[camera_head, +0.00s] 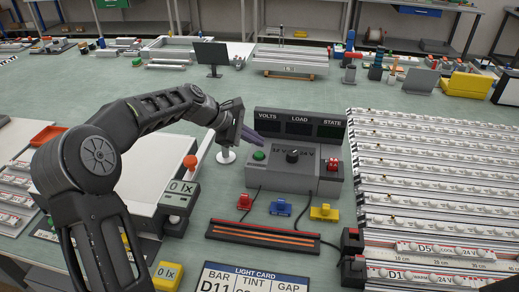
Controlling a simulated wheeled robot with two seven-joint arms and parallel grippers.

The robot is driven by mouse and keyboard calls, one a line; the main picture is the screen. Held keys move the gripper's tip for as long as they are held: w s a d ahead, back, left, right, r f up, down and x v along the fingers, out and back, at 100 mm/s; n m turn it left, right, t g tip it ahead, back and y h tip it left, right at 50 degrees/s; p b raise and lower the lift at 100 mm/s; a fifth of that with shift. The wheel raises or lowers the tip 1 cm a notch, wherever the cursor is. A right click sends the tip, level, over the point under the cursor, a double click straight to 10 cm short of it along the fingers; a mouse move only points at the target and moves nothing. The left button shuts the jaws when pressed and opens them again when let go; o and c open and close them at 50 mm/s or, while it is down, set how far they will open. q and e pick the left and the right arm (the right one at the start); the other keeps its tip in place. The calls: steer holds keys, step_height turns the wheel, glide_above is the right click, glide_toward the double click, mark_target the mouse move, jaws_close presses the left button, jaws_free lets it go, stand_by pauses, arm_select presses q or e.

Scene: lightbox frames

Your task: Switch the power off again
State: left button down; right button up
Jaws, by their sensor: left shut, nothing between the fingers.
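The grey power unit (293,182) stands on the bench in the middle of the view. Its upright panel is labelled VOLTS, LOAD and STATE, and the three windows look dark, with no readable digits. On its sloped front are a green button (258,156) at left, a black knob (292,156) in the middle and a red control (333,164) at right. My left gripper (260,141) is shut and empty, its fingertips just above and behind the green button in the picture. I cannot tell whether they touch the unit. My right gripper is out of view.
Red, blue and yellow plugs (281,207) lie before the unit, with a dark bar with orange strips (262,236) below. Rows of light bars (435,180) fill the right. A light card (255,277) lies in front.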

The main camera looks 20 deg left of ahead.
mark_target(256, 155)
arm_select(q)
steer(key=shift+r+p, duration=1.2)
steer(key=shift+r, duration=0.7)
steer(key=shift+f, duration=0.1)
